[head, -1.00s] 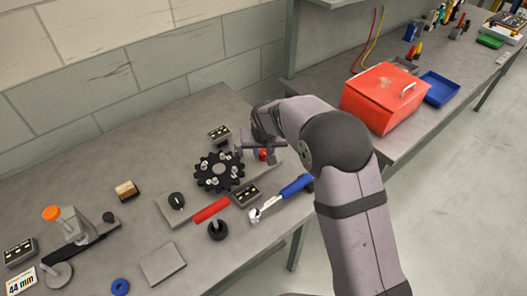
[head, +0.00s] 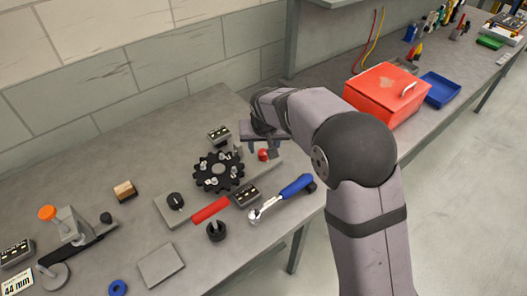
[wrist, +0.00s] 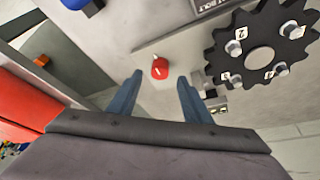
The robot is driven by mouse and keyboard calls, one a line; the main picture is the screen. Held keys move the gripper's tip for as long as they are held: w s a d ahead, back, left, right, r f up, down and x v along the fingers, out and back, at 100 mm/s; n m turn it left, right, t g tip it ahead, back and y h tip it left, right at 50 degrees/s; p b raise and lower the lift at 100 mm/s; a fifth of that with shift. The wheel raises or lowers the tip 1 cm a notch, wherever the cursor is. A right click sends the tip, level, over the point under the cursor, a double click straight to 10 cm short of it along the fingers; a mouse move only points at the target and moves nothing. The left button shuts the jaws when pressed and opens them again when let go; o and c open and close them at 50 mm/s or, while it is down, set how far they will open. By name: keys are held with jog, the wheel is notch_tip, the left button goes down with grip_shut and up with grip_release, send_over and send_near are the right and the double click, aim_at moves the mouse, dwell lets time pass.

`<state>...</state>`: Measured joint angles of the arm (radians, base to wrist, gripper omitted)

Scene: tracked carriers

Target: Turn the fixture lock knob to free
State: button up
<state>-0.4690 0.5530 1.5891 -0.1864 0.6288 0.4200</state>
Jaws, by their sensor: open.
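A red knob (head: 263,155) with a white mark sits at the right end of the grey fixture plate (head: 172,217), beside the black toothed wheel (head: 218,171). In the wrist view the red knob (wrist: 160,69) lies between the tips of my gripper (wrist: 160,77). The two blue-grey fingers are apart, one on each side, and I see no contact. In the head view my gripper (head: 268,143) hangs over that end of the plate. A black knob (head: 175,201) stands at the plate's other end. I cannot tell which is the lock knob.
A blue-handled ratchet (head: 284,198) and a red-handled tool (head: 211,209) lie in front of the plate. A red toolbox (head: 382,97) and a blue tray (head: 440,89) stand at the right.

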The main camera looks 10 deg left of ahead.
jog(key=shift+v, duration=1.3)
jog(key=s+d+f+m+g+h, duration=0.1)
jog(key=s+d+f+g, duration=0.1)
jog(key=s+d, duration=1.05)
jog(key=s+d+f+g, duration=0.1)
jog(key=s+d, duration=0.4)
jog(key=s, duration=0.2)
jog(key=s+d+f+m+g, duration=0.1)
jog(key=s+d+f, duration=0.1)
jog(key=s+d, duration=0.3)
jog(key=s, duration=0.3)
jog(key=shift+g, duration=0.3)
jog(key=shift+a+f, duration=0.1)
